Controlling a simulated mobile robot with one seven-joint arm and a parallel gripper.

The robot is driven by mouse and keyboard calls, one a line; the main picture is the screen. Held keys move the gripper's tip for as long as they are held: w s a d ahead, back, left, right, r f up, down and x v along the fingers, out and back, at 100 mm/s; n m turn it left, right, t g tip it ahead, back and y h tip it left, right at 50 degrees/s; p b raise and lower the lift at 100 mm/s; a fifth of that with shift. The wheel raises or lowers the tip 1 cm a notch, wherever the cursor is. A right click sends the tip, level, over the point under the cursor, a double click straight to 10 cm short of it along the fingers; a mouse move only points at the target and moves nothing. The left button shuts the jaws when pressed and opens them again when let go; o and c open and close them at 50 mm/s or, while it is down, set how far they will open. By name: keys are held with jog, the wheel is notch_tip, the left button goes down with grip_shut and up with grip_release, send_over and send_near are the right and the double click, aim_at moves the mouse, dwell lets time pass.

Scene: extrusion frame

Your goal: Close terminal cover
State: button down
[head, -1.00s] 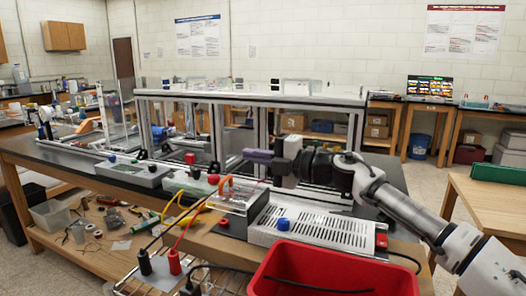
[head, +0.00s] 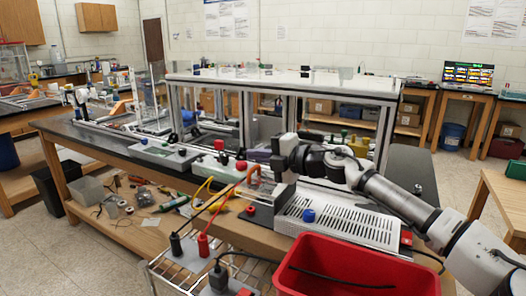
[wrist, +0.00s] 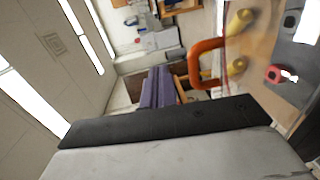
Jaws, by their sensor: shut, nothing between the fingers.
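A clear terminal cover (head: 264,186) stands at the left end of a pale unit (head: 340,216) with a slotted top. Its edges are faint, and I cannot tell its exact angle.
A red bin (head: 355,270) stands in front of the unit. An extrusion frame (head: 285,85) rises behind my arm. A blue knob (head: 308,215) sits on the unit. Black and red plugs (head: 203,246) stand at the front left with loose cables.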

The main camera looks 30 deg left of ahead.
jog(key=shift+a+f, duration=0.25)
jog(key=shift+f, duration=0.05)
dwell(0.5)
notch_tip(320, 180, up, 4)
jog(key=p, duration=0.4)
notch_tip(320, 180, up, 10)
jog(key=b, duration=0.2)
send_over(257, 180)
jog(key=d, duration=0.2)
jog(key=shift+s+d+f, duration=0.15)
jog(key=shift+s+f, duration=0.05)
